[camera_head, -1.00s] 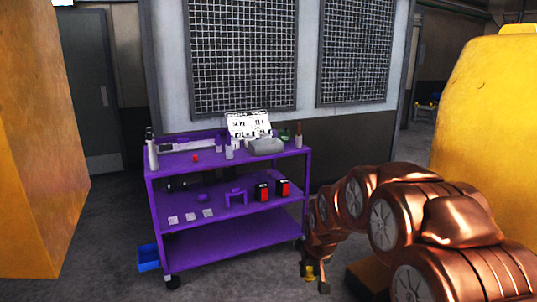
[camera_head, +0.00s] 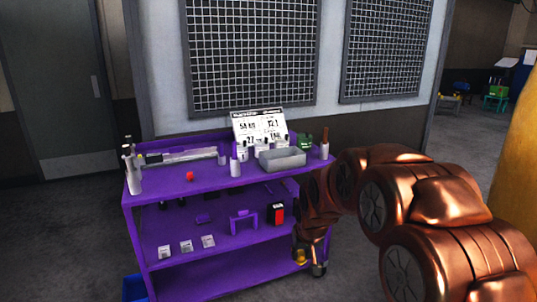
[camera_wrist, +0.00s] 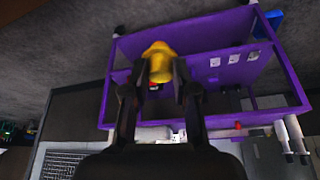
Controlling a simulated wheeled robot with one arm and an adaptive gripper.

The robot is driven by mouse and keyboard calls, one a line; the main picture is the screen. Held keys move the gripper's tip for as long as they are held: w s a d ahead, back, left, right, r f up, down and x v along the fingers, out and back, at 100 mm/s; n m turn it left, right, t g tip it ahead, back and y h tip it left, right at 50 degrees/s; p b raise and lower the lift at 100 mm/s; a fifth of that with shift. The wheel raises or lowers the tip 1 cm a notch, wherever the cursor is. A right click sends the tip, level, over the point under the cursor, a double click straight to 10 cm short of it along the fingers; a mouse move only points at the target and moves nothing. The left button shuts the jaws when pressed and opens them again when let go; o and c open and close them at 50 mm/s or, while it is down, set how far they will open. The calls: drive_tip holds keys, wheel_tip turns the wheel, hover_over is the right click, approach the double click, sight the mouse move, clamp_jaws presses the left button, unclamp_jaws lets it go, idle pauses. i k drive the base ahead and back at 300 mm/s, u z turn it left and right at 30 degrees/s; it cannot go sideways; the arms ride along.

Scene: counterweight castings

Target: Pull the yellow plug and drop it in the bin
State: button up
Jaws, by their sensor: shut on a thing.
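The yellow plug (camera_wrist: 158,52) is held between the two fingertips of my gripper (camera_wrist: 160,72) in the wrist view. Something small and red shows just below it between the fingers. In the head view the yellow plug (camera_head: 300,257) is at the tip of my gripper (camera_head: 309,262), in front of the right end of the purple cart. A blue bin (camera_head: 133,288) stands on the floor at the cart's lower left, cut off by the picture's bottom edge. Part of a blue thing, likely this bin, also shows in the wrist view (camera_wrist: 274,19).
The purple cart (camera_head: 215,192) has three shelves. Its top holds a grey tray (camera_head: 283,158), a red knob-like piece (camera_head: 190,176), bottles and a white sign (camera_head: 262,127). A red and black box (camera_head: 277,213) is on the middle shelf. Grey floor is clear left of the cart.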

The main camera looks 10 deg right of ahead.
sight(289, 168)
drive_tip(key=u, duration=0.2)
drive_tip(key=i, duration=1.5)
drive_tip(key=u, duration=0.25)
